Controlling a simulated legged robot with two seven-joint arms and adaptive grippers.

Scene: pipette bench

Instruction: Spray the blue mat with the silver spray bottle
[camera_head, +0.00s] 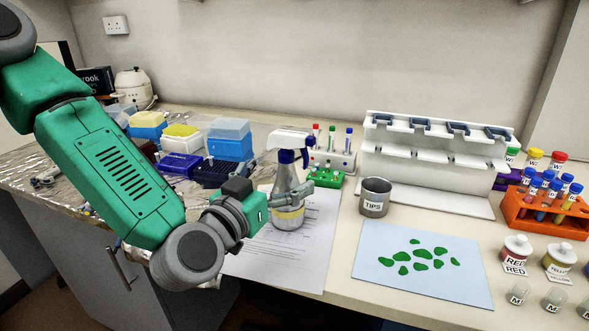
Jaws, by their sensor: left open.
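The silver spray bottle (285,177) stands upright on a printed paper sheet. It has a white trigger head, a blue collar and a pale yellow band low on its body. My left gripper (303,194) is open at the bottle's body, with grey fingers reaching across it and past its right side. I cannot tell whether the fingers touch it; they hide part of its middle. The light blue mat (450,290) lies flat at the front right, with several green patches (422,254) on it. My right gripper is not in view.
Behind are a white pipette rack (435,160) and a green tube rack (325,178). An orange tube rack (540,214) and labelled jars (515,252) are right of the mat. Tip boxes (230,140) stand left.

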